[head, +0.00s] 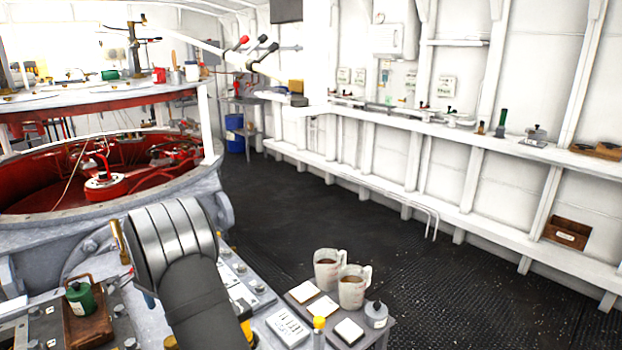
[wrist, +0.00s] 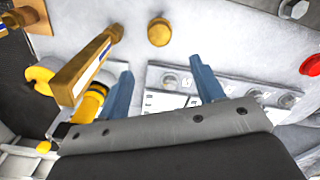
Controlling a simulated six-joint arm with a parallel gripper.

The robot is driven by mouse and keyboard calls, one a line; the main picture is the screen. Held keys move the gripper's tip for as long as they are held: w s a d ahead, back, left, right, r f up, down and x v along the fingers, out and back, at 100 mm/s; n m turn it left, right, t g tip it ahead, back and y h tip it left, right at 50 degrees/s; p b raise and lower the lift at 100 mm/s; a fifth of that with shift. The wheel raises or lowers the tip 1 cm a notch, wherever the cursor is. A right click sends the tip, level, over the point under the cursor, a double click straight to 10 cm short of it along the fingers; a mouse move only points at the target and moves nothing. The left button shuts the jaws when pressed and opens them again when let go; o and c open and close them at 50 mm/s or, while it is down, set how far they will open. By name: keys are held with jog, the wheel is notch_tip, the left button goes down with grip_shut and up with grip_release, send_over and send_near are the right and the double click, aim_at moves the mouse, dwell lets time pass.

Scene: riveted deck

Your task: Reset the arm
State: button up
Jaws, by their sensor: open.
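My gripper (wrist: 163,88) shows in the wrist view as two blue fingers spread apart, with nothing between them. It is over a pale grey panel with bolts. A brass lever with a flat bar (wrist: 88,70) stands close to the left finger; I cannot tell whether they touch. In the head view my dark, banded arm reaches over the console in the lower left middle, and it hides most of the gripper.
A wooden tray (head: 105,335) with a green canister (head: 80,301) is left of my arm. Two mugs (head: 327,268) (head: 352,287) and a small grey bottle (head: 375,314) stand on a small table at right. A brass knob (wrist: 159,32) rises beyond the fingers. The dark floor (head: 300,215) is clear.

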notch_tip(320, 180, down, 13)
jog(key=shift+r, duration=0.15)
dwell(0.4)
notch_tip(320, 180, up, 17)
notch_tip(320, 180, down, 17)
jog(key=shift+f, duration=0.2)
jog(key=shift+r+n, duration=0.2)
jog(key=shift+n, duration=0.2)
jog(key=n, duration=1)
jog(key=shift+a, duration=0.1)
jog(key=shift+r, duration=1.8)
